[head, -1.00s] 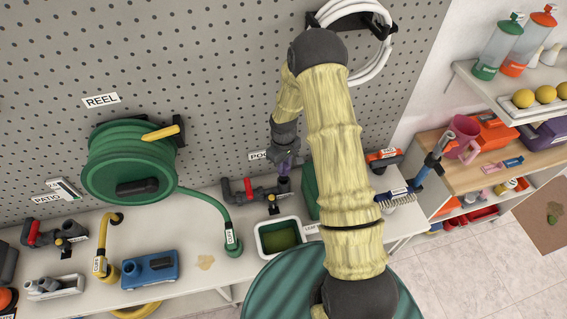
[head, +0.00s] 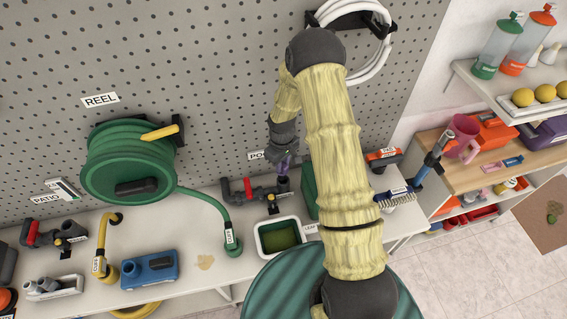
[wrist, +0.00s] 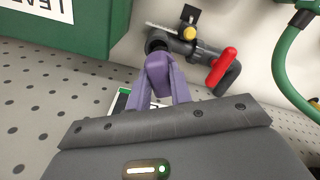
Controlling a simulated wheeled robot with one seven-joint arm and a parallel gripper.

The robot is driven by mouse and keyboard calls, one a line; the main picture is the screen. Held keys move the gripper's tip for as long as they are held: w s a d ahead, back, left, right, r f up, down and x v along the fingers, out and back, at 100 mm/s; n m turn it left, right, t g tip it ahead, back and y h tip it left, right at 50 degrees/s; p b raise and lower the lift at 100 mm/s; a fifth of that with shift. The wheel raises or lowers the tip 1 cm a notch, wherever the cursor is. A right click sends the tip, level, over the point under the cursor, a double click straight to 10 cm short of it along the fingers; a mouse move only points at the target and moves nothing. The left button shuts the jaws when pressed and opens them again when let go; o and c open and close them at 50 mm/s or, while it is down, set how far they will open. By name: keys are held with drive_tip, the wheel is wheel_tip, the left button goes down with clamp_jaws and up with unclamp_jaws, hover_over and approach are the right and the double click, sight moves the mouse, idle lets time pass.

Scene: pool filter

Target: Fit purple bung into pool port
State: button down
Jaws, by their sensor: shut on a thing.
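The purple bung (wrist: 158,66) is held between the fingertips of my gripper (wrist: 160,82), which also look purple. In the wrist view the bung's far end is right by the dark round mouth of the grey pool port (wrist: 157,43) and covers part of it. I cannot tell whether the bung touches the rim or sits inside. In the head view my gripper (head: 284,166) is just above the upright open end of the pool port (head: 283,184); the bung is too small there to tell from the fingers.
The port's pipe has a red-handled valve (head: 249,189) on its left. A green-filled white tray (head: 279,237) stands in front, and a green box (head: 310,190) stands close on the right. The hose reel (head: 130,160) hangs at left on the pegboard behind.

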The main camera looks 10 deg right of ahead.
sight(283, 172)
drive_tip(key=shift+d+f+b, duration=0.1)
drive_tip(key=shift+f+b, duration=1.95)
drive_tip(key=shift+f, duration=0.75)
idle(0.6)
drive_tip(key=c, duration=1.2)
unclamp_jaws()
drive_tip(key=shift+r, duration=0.1)
drive_tip(key=shift+r+p, duration=1.7)
drive_tip(key=shift+r, duration=0.8)
wheel_tip(283, 172, up, 17)
drive_tip(key=b, duration=0.3)
drive_tip(key=shift+r+b, duration=0.15)
drive_tip(key=shift+b, duration=0.15)
